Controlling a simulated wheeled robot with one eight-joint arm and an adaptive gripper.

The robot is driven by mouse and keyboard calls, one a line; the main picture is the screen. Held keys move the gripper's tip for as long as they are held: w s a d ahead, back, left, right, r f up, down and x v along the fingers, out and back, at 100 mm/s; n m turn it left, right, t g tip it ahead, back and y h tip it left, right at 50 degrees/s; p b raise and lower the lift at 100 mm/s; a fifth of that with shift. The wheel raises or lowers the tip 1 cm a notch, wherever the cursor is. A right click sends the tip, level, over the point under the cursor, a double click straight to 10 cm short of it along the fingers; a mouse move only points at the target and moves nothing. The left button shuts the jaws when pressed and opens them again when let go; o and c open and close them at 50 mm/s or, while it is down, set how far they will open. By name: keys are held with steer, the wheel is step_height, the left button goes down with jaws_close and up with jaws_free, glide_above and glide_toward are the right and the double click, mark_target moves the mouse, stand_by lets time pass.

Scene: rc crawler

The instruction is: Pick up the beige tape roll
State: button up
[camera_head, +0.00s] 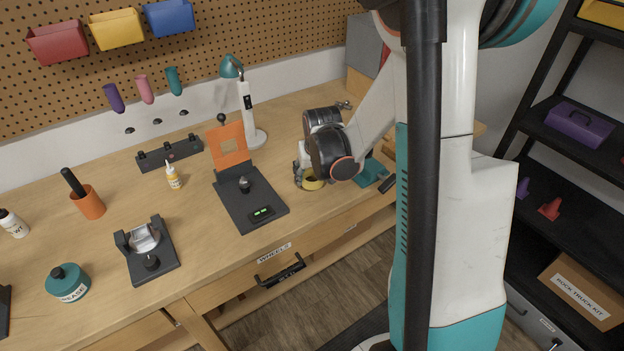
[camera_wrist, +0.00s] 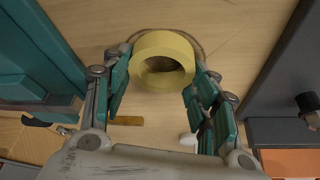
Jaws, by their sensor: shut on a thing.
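The beige tape roll (camera_wrist: 163,46) is at the upper middle of the wrist view, with its round hole facing the camera. My gripper (camera_wrist: 162,72) has one teal-padded finger on each side of the roll and is shut on it. In the head view the tape roll (camera_head: 313,184) shows as a small yellow ring beneath my gripper (camera_head: 306,174), partly hidden by my wrist. It is at or just above the wooden workbench (camera_head: 335,207); I cannot tell whether it touches the top.
A dark stand with an orange plate (camera_head: 250,205) is left of my gripper. A teal item (camera_head: 369,174) is close on its right. A white lamp (camera_head: 248,105) stands behind. A glue bottle (camera_head: 173,177) and orange cup (camera_head: 89,203) are farther left.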

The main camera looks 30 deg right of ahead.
step_height(320, 180, up, 20)
steer(key=p, duration=0.6)
